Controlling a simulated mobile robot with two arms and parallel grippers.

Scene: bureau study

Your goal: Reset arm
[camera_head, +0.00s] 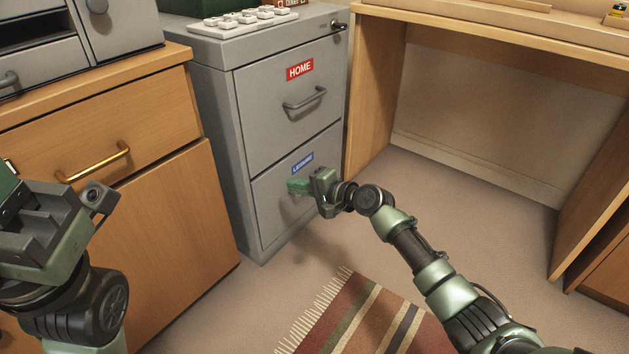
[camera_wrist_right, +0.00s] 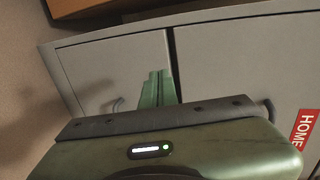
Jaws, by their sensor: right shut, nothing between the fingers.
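My right gripper (camera_head: 298,187) is in front of the lower drawer of the grey filing cabinet (camera_head: 215,125), close to its handle and blue label (camera_head: 302,162). Its fingers are together and empty; they also show in the right wrist view (camera_wrist_right: 158,88). I cannot tell whether the fingers touch the handle. My left gripper (camera_head: 15,195) is at the left edge of the head view, in front of the wooden cabinet. Its fingertips are partly cut off, so its opening is unclear. Both cabinet drawers look closed.
The upper drawer has a red HOME label (camera_head: 299,69) and a grey handle (camera_head: 304,99). A wooden cabinet with a brass handle (camera_head: 93,163) stands left. A wooden desk (camera_head: 500,35) stands right, with open floor under it. A striped rug (camera_head: 372,318) lies in front.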

